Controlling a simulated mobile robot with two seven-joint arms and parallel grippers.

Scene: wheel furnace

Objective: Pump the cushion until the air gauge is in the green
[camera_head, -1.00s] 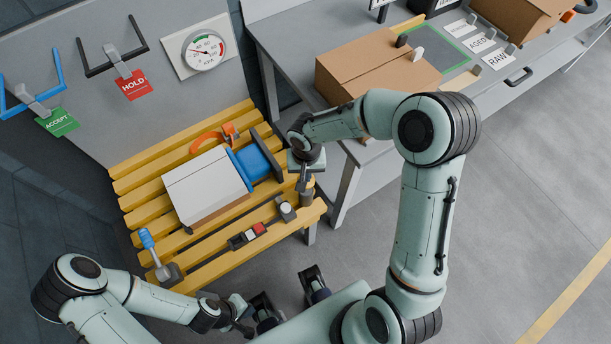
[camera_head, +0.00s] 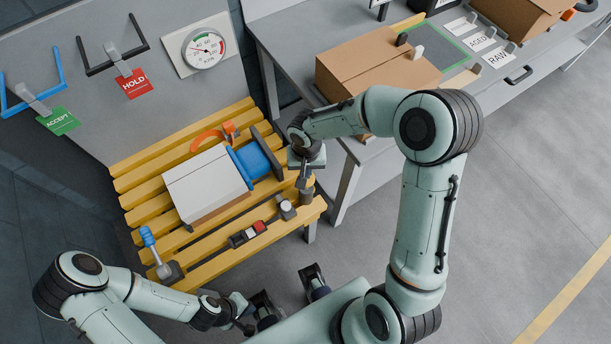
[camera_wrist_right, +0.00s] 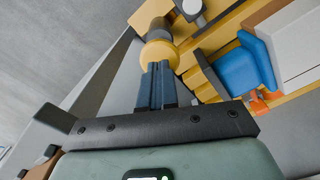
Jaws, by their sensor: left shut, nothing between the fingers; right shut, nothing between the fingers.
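The blue cushion (camera_head: 253,161) sits between a white-topped box (camera_head: 207,184) and a dark upright plate (camera_head: 267,150) on a yellow slatted bench. It also shows in the right wrist view (camera_wrist_right: 243,68). The round air gauge (camera_head: 204,48) hangs on the back panel; its needle points left, and its exact reading is too small to tell. A short cylinder (camera_head: 306,197) with a yellow round top (camera_wrist_right: 160,54) stands at the bench's right end. My right gripper (camera_head: 302,182) is shut and empty, its fingertips at that top; contact is unclear. My left gripper (camera_head: 246,326) is shut and empty, in front of the bench.
An orange curved part (camera_head: 207,139) lies behind the box. A blue-handled lever (camera_head: 148,238), a red-and-black switch block (camera_head: 248,234) and a small round button (camera_head: 287,208) sit along the bench's front. A grey table (camera_head: 283,50) with cartons stands at right.

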